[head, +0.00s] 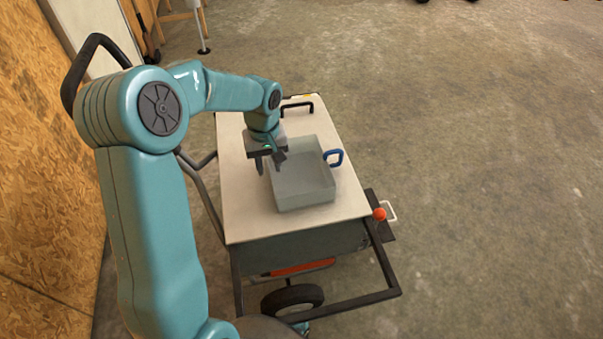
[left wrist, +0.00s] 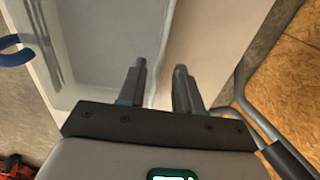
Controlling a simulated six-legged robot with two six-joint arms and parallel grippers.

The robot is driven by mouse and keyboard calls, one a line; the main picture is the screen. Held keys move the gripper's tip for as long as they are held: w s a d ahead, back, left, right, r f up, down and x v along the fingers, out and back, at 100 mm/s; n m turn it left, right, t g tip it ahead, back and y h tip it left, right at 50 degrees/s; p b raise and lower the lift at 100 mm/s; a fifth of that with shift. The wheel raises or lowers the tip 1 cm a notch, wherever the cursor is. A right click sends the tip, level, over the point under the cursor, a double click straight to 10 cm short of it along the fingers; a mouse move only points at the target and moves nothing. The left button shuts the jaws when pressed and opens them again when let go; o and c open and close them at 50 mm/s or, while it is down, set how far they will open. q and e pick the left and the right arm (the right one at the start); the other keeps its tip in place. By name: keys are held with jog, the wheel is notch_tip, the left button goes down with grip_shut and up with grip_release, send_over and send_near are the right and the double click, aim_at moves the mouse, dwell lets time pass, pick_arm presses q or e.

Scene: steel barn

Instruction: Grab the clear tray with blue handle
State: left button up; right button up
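A clear tray (head: 303,185) with a blue handle (head: 334,158) on its right side sits on the cart's pale top. My left gripper (head: 269,163) is at the tray's left wall, opposite the blue handle. In the left wrist view my left gripper (left wrist: 160,85) is open. Its fingers are apart, and the tray's wall edge runs between them. The tray (left wrist: 100,45) fills the upper middle there, and the blue handle (left wrist: 14,52) shows at the left edge. I cannot tell whether a finger touches the wall. My right gripper is not in view.
The cart top (head: 245,215) has free room left of and in front of the tray. A black handle (head: 297,106) stands at its far end. An orange knob (head: 380,213) and dark frame bars are at the near right. A wood-board wall (head: 45,180) is at the left.

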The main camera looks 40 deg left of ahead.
pick_arm(q)
notch_tip(320, 180, down, 5)
jog(key=shift+w+r, duration=0.1)
jog(key=shift+r, duration=0.05)
grip_shut()
jog(key=shift+r, duration=0.1)
